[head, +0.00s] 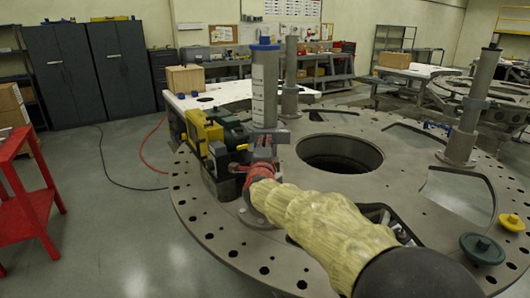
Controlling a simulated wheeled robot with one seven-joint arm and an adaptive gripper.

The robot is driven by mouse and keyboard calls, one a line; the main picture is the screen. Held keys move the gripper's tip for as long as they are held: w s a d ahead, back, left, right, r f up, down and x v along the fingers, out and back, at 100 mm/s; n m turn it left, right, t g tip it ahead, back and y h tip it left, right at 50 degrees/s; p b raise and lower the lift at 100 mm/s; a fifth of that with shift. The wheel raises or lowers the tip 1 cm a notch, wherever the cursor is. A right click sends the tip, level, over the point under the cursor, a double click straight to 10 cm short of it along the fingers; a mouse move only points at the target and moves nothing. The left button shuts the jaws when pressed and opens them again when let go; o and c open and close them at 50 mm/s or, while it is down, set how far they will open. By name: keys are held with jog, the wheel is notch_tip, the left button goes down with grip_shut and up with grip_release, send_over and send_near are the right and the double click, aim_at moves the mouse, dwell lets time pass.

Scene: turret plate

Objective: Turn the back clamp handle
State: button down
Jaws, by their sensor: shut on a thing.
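My gripper (262,148) is at the end of my yellow-sleeved arm, low against the front of the blue-topped upright post (265,85) on the round turret plate (230,240). It is small in view and shut on what appears to be the clamp handle at the post's foot. The handle itself is mostly hidden by the gripper and the red wrist part, so its angle cannot be told.
A yellow and black machine with a green motor (232,131) stands close left of the gripper. More posts (290,75) (467,115) rise from the plate around a large central hole. A green knob (482,248) and a yellow knob (509,222) lie at right. A red cart (35,205) stands left.

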jog(key=shift+m+b, duration=0.3)
jog(key=shift+m, duration=0.1)
jog(key=c, duration=1.8)
grip_release()
jog(key=s, duration=1.2)
